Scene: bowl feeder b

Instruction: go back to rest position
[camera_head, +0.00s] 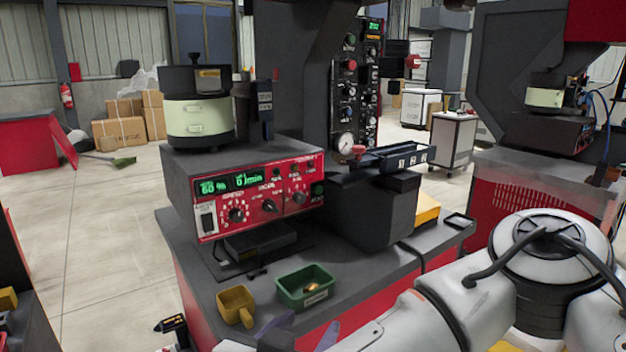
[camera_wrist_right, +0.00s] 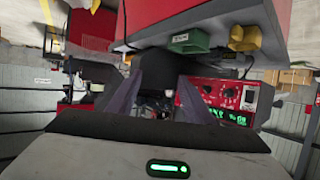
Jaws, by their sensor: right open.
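My right arm (camera_head: 440,300) comes in from the lower right of the head view. Its gripper (camera_head: 302,333) is at the bottom edge, partly cut off, in front of the bench with the green bin and yellow scoop. In the right wrist view the two dark fingers of the right gripper (camera_wrist_right: 158,95) stand apart, with nothing seen between them. My left gripper is not in view.
The green bin (camera_head: 305,286) holds small brass-coloured parts, and the yellow scoop (camera_head: 236,305) stands left of it on the bench. The red control box (camera_head: 262,196) carries the bowl feeder (camera_head: 198,117).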

